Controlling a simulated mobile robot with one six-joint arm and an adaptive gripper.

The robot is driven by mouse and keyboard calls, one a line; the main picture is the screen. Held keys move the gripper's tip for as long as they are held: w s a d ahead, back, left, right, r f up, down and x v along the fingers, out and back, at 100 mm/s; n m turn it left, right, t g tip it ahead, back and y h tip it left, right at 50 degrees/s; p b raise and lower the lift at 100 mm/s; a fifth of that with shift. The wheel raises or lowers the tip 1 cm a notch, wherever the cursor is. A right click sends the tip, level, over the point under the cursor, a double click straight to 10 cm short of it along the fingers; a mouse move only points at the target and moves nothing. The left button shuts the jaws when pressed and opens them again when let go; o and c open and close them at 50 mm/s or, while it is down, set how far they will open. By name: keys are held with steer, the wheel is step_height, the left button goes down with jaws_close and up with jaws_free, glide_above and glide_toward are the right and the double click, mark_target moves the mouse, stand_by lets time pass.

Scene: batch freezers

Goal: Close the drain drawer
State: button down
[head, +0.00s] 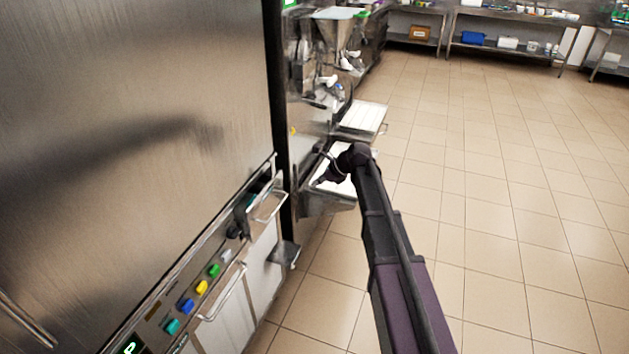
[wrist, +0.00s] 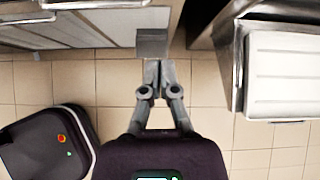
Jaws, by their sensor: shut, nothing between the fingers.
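A small steel box (wrist: 152,43), which looks like the drain drawer, sticks out beside the white-fronted machine in the wrist view. It also shows at the machine's lower right corner in the head view (head: 284,253). I cannot tell how far it is pulled out. My gripper (wrist: 160,66) is shut and empty, with its fingertips close to the outer edge of the box in the wrist view. I cannot tell whether they touch it. In the head view my arm reaches out in front of the machines, and its fingers are hard to make out.
White trays stick out from the neighbouring machine, the farther one (head: 362,117) and the nearer one (head: 346,157). The near machine has a bar handle (head: 224,292) and coloured knobs (head: 202,287). Open tiled floor (head: 500,200) lies to the right. Steel shelves (head: 515,45) stand at the back.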

steer(key=s+d+f+n+g+h, duration=0.1)
steer(key=s+d+n, duration=0.4)
steer(key=s, duration=0.5)
steer(key=s+d+f+n+g+h, duration=0.1)
steer(key=s+d+n+h, duration=0.3)
steer(key=s+n, duration=0.5)
steer(key=s+d+f+n+g+h, duration=0.1)
steer(key=s+d+f+n+h, duration=0.2)
steer(key=s, duration=0.8)
steer(key=d+n, duration=0.2)
steer(key=n, duration=0.2)
steer(key=shift+d+n, duration=0.35)
steer(key=shift+n, duration=0.05)
